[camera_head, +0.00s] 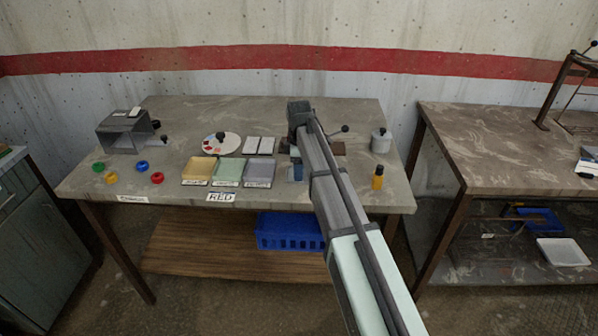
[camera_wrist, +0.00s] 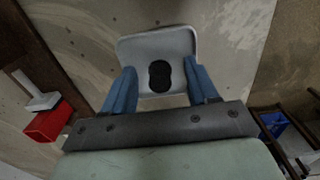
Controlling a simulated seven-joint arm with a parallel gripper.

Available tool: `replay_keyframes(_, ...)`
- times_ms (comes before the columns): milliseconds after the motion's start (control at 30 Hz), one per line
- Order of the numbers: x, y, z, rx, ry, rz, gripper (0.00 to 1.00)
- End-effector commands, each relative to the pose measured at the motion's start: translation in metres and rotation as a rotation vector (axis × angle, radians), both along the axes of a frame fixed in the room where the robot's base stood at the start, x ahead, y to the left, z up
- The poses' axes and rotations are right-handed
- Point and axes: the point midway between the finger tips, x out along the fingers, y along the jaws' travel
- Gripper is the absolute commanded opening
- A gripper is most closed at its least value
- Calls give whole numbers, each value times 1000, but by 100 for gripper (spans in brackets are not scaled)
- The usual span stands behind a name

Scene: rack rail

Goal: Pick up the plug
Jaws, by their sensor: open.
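In the wrist view, a pale grey block with rounded corners (camera_wrist: 138,48) and a dark, pill-shaped part on its face lies between my fingers. It appears to be the plug, though the view does not make this certain. My gripper (camera_wrist: 160,72) is open, with one blue finger on each side of the block. I cannot tell whether the fingers touch it. In the head view, my gripper (camera_head: 297,172) is over the workbench, right of the small trays, partly hidden by my arm. I cannot make out the plug there.
The workbench (camera_head: 270,108) holds three shallow trays (camera_head: 228,172) left of my gripper. A grey box (camera_head: 125,133) and several coloured rings are at the left. A second table (camera_head: 500,150) is farther right.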

Motion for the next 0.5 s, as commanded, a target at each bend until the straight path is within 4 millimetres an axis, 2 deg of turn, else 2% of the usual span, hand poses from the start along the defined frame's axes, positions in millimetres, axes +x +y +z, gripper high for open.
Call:
replay_keyframes(67, 0, 0, 0, 0, 0, 0, 57)
replay_keyframes(500, 0, 0, 0, 0, 0, 0, 15)
